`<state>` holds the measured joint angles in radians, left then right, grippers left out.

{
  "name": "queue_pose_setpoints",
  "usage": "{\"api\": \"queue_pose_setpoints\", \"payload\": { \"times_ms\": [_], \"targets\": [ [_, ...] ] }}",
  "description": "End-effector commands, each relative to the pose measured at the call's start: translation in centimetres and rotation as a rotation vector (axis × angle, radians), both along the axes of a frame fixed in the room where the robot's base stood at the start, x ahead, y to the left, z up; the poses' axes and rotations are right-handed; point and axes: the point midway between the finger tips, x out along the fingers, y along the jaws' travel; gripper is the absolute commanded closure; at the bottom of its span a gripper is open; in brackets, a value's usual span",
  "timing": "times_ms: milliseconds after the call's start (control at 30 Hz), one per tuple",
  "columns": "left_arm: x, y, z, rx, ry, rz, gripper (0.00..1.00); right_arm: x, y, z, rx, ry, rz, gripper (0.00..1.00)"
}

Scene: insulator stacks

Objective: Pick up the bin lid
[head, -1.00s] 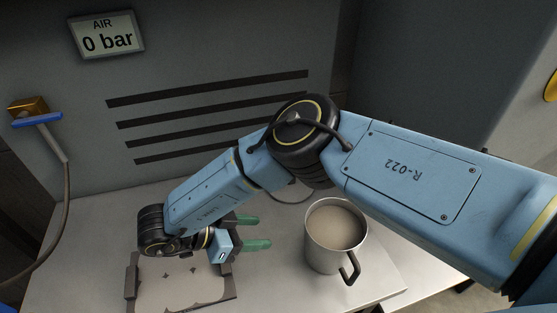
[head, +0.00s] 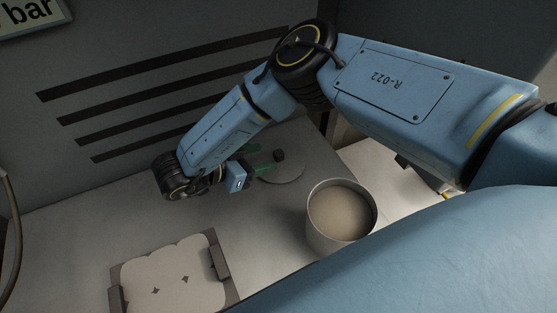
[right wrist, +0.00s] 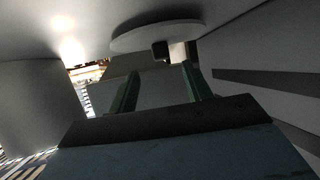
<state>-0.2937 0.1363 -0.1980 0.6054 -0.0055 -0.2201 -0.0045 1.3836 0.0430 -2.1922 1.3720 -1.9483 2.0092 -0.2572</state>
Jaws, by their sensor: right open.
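The bin lid (head: 284,174) is a pale flat disc with a dark knob (head: 279,155), lying on the grey worktop behind and left of the bin. My right gripper (head: 266,159) is open, its green fingers pointing at the knob from the left. In the right wrist view the lid (right wrist: 150,36) appears at the top. Its dark knob (right wrist: 160,50) shows just beyond and between the fingertips (right wrist: 159,72), and I see no grip on it. The bin (head: 340,212) is a grey cylinder filled with beige material. My left gripper is not in view.
A dark-edged tray (head: 222,256) with a pale, scalloped inner surface lies at the lower left. A slotted grey wall (head: 150,60) rises behind the worktop (head: 60,265). The worktop's left part is clear. My blue arm part covers the lower right.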

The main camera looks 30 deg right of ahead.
Motion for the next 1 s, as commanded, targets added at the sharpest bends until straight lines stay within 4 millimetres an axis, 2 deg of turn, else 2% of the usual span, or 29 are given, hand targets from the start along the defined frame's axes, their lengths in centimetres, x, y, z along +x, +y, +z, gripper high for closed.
{"api": "queue_pose_setpoints", "payload": {
  "times_ms": [100, 300, 600, 900, 1000],
  "targets": [
    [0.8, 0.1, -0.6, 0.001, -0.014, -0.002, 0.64, 0.2, -1.6, -0.9, 0.000, 0.001, -0.005, 0.51],
    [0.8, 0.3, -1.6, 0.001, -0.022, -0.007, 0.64, 0.6, -4.0, -2.1, 0.001, 0.002, -0.004, 0.51],
    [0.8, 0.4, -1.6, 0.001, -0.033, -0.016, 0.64, 0.7, -4.4, -2.2, 0.000, 0.000, -0.001, 0.51],
    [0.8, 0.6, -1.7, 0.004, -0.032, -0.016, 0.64, 0.7, -4.4, -2.3, 0.000, 0.000, -0.001, 0.90],
    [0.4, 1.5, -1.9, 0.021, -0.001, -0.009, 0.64, 0.7, -4.4, -2.3, 0.000, 0.000, -0.001, 1.00]
  ]
}}
